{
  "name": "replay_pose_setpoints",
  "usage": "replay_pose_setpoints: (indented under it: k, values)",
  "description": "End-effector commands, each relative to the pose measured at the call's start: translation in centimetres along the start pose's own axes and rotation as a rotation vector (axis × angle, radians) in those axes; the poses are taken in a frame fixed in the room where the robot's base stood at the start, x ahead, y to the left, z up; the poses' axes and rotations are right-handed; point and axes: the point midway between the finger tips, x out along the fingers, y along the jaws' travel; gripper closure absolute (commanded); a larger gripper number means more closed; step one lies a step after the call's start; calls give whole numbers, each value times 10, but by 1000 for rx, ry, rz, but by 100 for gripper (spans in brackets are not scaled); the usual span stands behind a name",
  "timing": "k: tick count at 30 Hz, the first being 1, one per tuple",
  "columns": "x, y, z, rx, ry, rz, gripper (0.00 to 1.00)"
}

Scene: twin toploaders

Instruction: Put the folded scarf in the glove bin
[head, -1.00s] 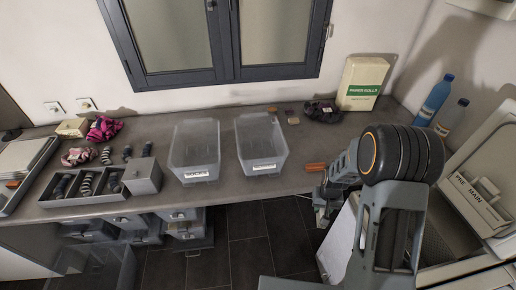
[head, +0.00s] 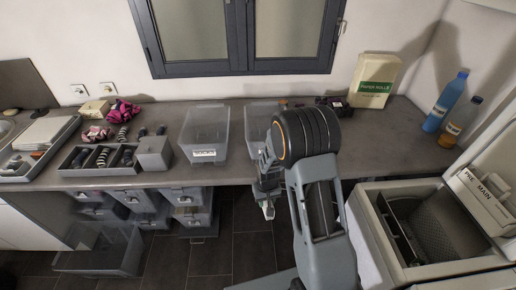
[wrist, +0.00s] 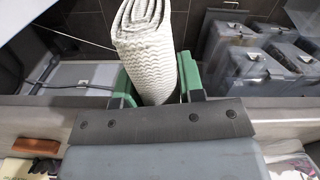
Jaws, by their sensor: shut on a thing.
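The folded scarf (wrist: 150,38) is a cream, ribbed knit roll in the wrist view. My gripper (wrist: 157,78) is shut on it, with a green finger on each side. In the head view my gripper (head: 267,205) hangs low in front of the counter edge, below the right clear bin, and the scarf is hard to make out there. Two clear bins stand on the counter: a left bin (head: 205,125) with a white label, and a right bin (head: 262,112) partly hidden by my arm.
A divided tray (head: 77,172) of rolled socks and a grey box (head: 154,152) stand left of the bins. Grey drawers (head: 190,205) sit below the counter. An open top-loading washer (head: 375,205) is at right. Bottles (head: 445,103) and a paper bag (head: 372,80) stand at the back right.

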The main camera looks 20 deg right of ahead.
Motion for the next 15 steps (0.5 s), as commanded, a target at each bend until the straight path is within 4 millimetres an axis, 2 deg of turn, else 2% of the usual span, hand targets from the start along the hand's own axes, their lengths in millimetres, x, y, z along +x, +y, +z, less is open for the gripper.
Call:
replay_pose_setpoints:
  k: [1, 7, 9, 15]
  values:
    - [18, 0, 0, 1, 0, 0, 90]
    - [43, -1, 0, -2, 1, 0, 90]
    - [18, 4, -4, 43, 9, 0, 90]
    - [-36, 20, -8, 212, 11, -1, 90]
